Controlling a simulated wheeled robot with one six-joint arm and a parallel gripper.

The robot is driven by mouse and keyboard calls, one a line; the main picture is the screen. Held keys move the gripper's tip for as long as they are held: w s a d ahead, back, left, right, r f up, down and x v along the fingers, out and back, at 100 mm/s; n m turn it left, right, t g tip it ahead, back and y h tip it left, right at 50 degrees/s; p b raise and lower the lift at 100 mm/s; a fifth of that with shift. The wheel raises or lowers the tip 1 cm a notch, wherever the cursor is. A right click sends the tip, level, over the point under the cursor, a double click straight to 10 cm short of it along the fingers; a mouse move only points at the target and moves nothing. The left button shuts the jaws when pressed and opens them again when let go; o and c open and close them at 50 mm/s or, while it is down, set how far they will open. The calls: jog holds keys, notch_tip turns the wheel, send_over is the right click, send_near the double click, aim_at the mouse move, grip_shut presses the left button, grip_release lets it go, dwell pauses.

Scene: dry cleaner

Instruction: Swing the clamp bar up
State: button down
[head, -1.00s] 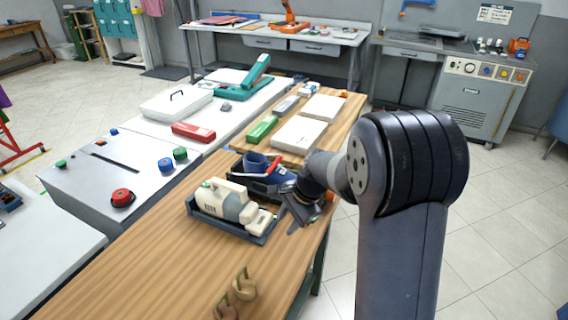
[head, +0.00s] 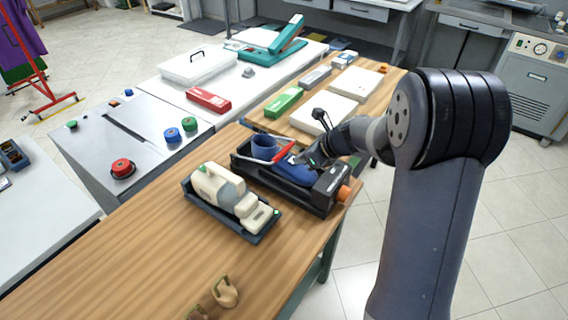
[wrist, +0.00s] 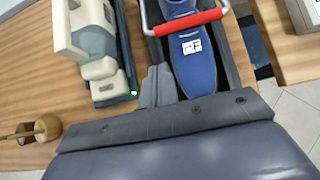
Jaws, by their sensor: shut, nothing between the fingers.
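The clamp bar is a red grip on a bent metal rod. It lies low across a blue shoe in a black tray-like fixture (head: 318,200). In the wrist view the red clamp bar (wrist: 190,22) crosses the blue shoe (wrist: 197,68) near the top; the shoe also shows in the head view (head: 290,172). My gripper (head: 308,160) is shut and empty, beside the right end of the bar and above the shoe in the head view. Whether it touches the bar is unclear. My wrist parts hide the near end of the fixture in the wrist view.
A cream machine in a dark tray (head: 232,201) stands close beside the fixture. An orange knob (head: 344,193) sticks out at the fixture's end. White boxes (head: 325,113) and a green box (head: 284,101) lie behind.

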aim_at(282, 166)
jog(key=shift+a+f, duration=0.1)
jog(key=x, duration=0.9)
jog(key=shift+w+a+f+p, duration=0.2)
jog(key=shift+a+f+p, duration=0.05)
jog(key=shift+p, duration=0.05)
jog(key=shift+r, duration=0.1)
